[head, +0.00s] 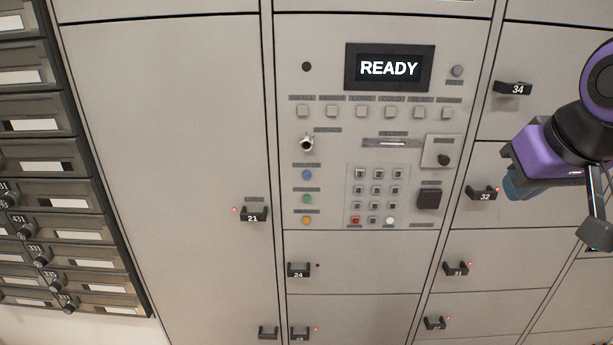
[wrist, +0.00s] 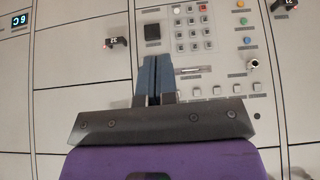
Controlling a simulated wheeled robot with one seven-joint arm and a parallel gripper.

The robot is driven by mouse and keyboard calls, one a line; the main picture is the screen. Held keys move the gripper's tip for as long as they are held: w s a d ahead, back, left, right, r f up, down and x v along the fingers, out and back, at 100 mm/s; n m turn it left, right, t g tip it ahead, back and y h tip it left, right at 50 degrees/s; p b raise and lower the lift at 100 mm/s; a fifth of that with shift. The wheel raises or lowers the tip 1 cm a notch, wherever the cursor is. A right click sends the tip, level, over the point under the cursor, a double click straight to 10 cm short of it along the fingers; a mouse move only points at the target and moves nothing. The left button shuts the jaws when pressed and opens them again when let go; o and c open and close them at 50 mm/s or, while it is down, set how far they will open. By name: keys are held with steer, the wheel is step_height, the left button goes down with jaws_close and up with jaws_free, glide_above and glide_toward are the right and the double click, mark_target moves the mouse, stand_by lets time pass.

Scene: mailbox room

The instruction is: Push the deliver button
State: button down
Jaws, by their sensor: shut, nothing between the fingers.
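A grey control panel carries blue (head: 306,175), green (head: 306,199) and orange (head: 306,220) round buttons in a column at left. They also show at the top right of the wrist view, blue (wrist: 246,40), green (wrist: 243,21) and orange (wrist: 240,4). Small labels sit by the buttons but are too small to read, so I cannot tell which is the deliver button. My gripper (head: 514,190) is at the right in the head view, in front of the lockers. In the wrist view its blue fingers (wrist: 154,60) are shut and empty, seen over the panel.
The panel has a READY screen (head: 389,68), a keypad (head: 376,194), a row of square buttons (head: 361,111), a key lock (head: 307,143) and a dark square (head: 429,197). Locker doors with protruding handles surround it, such as handle 32 (head: 482,193). Mailboxes (head: 40,165) line the left.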

steer(key=w+a+f+n+t+y, duration=0.1)
steer(key=w+a+f, duration=0.15)
steer(key=w, duration=0.35)
steer(key=w+a+f+t, duration=0.1)
steer(key=w+a+t, duration=0.15)
steer(key=w, duration=0.45)
steer(key=n+t+y, duration=0.1)
steer(key=y, duration=0.5)
glide_toward(307, 174)
steer(key=s+d, duration=0.4)
steer(key=s, duration=0.2)
steer(key=a+f+t+y, duration=0.1)
steer(key=a+f+y, duration=0.3)
steer(key=a, duration=0.5)
steer(key=shift+w+f+m, duration=0.25)
steer(key=shift+f+m, duration=0.15)
steer(key=shift+f, duration=0.2)
steer(key=shift+w, duration=0.15)
steer(key=shift+w+d, duration=0.15)
steer(key=shift+w, duration=4.1)
steer(key=shift+w, duration=0.2)
steer(key=shift+w, duration=0.25)
